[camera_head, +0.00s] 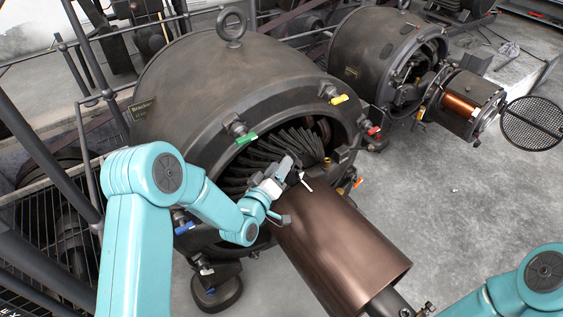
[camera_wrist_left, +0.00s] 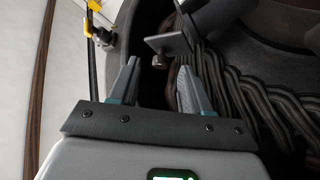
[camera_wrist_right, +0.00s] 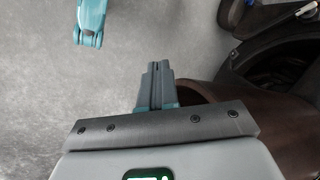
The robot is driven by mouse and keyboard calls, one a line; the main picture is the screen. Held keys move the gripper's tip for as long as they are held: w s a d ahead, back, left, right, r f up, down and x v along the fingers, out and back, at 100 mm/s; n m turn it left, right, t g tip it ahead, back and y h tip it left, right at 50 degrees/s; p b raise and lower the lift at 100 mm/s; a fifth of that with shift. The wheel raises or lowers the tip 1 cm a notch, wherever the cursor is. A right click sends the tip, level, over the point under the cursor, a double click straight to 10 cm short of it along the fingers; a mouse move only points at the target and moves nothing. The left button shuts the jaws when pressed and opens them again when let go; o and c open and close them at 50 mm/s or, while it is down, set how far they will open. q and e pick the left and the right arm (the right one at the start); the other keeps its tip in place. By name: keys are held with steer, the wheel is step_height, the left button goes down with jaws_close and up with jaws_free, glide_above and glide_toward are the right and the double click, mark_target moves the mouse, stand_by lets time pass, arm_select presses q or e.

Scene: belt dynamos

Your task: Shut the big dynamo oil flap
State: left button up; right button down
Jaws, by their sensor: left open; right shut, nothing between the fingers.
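The big dynamo (camera_head: 205,75) is a dark round housing with a lifting ring on top and an open front showing curved dark bars. My left gripper (camera_wrist_left: 158,82) is open at this front, with nothing seen between its fingers. In the left wrist view a small grey plate with a bolt-like knob (camera_wrist_left: 170,43) stands just beyond the fingertips, apart from them. I cannot tell whether this plate is the oil flap. My own left wrist hides part of the front in the head view. My right gripper (camera_wrist_right: 156,85) is shut and empty, above the floor near the copper-brown cylinder (camera_head: 335,245).
Coloured handles, such as a green one (camera_head: 247,139) and a yellow one (camera_head: 339,99), ring the big dynamo's front. A smaller dynamo (camera_head: 370,50) stands behind right, with a round mesh cover (camera_head: 533,122) beside it. Railings (camera_head: 85,75) run at left. Grey floor at right is mostly clear.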

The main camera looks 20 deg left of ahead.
arm_select(q)
steer(key=shift+w+d, duration=0.1)
steer(key=shift+w, duration=1.1)
jaws_close()
